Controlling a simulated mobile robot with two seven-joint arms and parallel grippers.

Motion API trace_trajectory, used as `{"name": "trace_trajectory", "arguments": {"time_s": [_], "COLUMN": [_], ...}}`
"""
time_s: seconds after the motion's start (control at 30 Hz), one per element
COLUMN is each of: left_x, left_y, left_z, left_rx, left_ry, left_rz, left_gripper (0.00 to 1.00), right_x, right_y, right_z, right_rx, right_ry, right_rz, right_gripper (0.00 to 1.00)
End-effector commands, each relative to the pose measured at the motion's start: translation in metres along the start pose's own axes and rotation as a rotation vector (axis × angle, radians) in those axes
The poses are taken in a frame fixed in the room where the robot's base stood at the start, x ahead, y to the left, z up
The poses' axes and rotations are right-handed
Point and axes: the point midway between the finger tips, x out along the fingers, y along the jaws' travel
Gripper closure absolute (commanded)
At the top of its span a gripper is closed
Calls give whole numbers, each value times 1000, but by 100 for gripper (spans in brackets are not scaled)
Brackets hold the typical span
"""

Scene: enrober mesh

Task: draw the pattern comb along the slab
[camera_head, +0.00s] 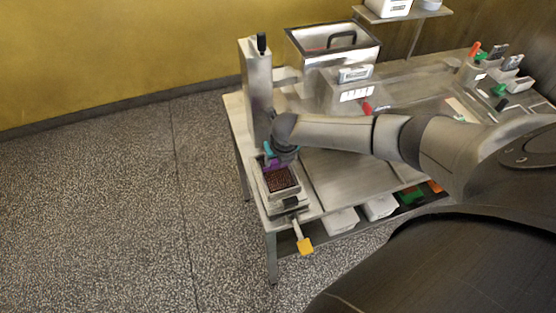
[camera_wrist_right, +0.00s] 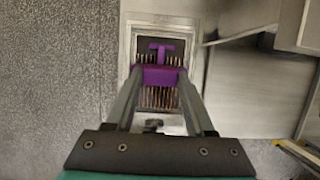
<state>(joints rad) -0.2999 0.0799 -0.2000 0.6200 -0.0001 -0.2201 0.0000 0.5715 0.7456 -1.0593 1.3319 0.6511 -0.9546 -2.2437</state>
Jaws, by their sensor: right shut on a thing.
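The pattern comb (camera_head: 274,164) is purple and sits between the fingers of my right gripper (camera_head: 276,156). In the wrist view the comb (camera_wrist_right: 160,75) has a T-shaped top, and the two fingers close on its sides. The slab (camera_head: 281,180) is dark brown and lies in a pale metal frame (camera_head: 296,188) at the table's left front. The slab also shows in the wrist view (camera_wrist_right: 158,98), with thin light lines across it beside the comb. The comb is over the far part of the slab; whether its teeth touch is hidden. My left gripper is out of view.
A tall metal column (camera_head: 256,92) with a black knob stands just behind the frame. An open steel tank (camera_head: 333,48) is at the back. A yellow-ended lever (camera_head: 305,245) sticks out in front. The flat metal top (camera_head: 345,178) right of the frame is clear.

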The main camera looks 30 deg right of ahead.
Motion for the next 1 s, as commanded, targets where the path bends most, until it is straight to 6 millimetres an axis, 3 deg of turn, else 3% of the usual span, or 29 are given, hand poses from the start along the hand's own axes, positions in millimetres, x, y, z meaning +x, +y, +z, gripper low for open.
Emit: {"name": "trace_trajectory", "arguments": {"time_s": [1.0], "left_x": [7], "left_y": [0], "left_z": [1], "left_rx": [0], "left_ry": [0], "left_rz": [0], "left_gripper": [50], "right_x": [5], "right_y": [0], "right_z": [12], "right_rx": [0], "right_ry": [0], "right_rz": [0], "right_gripper": [95]}}
